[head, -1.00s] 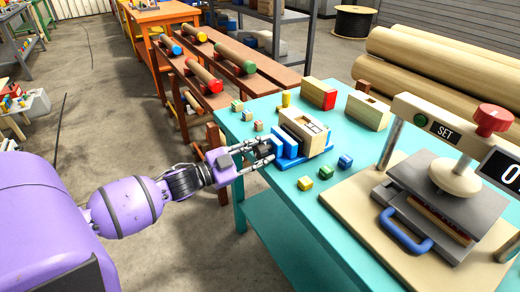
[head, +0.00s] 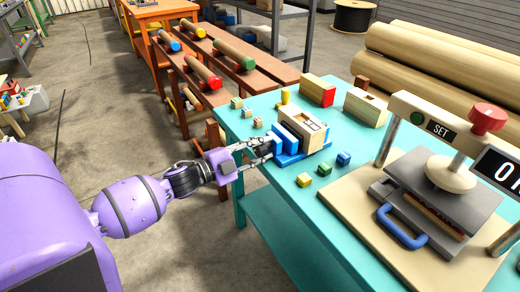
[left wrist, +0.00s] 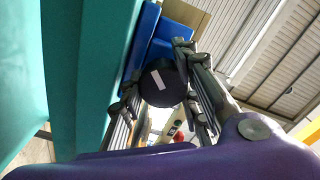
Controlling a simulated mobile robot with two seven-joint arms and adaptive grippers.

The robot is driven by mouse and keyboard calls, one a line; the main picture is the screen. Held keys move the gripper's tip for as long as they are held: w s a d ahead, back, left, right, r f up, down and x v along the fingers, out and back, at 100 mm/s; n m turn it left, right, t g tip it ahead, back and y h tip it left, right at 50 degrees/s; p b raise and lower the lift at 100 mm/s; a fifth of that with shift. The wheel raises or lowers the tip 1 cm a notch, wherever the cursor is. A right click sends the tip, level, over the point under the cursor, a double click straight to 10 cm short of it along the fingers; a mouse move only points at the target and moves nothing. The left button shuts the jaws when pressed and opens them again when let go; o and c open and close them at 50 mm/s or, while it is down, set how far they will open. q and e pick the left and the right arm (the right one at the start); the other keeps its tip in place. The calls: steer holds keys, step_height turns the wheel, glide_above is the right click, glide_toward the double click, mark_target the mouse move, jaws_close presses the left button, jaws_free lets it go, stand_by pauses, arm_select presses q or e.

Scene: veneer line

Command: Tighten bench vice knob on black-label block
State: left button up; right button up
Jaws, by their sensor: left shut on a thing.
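The blue bench vice (head: 287,137) stands near the left edge of the turquoise table, with a pale wooden block (head: 296,123) at its jaws. Dark outlines show on the block's top; I cannot read a label. My left gripper (head: 267,147) reaches the vice from the left, its fingers closed around the knob, which is mostly hidden in the head view. In the left wrist view the knob (left wrist: 162,83) is a black disc with a white mark, between the fingers of my left gripper (left wrist: 166,85). My right gripper is not in view.
The turquoise table (head: 318,212) also bears small coloured cubes, a red-ended block (head: 318,91), another wooden block (head: 366,107) and a press (head: 440,185) with a blue handle at the right. Brown benches (head: 225,65) with rollers stand behind.

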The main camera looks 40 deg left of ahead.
arm_select(q)
steer(key=shift+s+d+f, duration=0.1)
steer(key=shift+s+f, duration=0.05)
steer(key=shift+f, duration=0.25)
steer(key=o, duration=1.1)
steer(key=shift+r, duration=0.1)
steer(key=shift+r, duration=0.15)
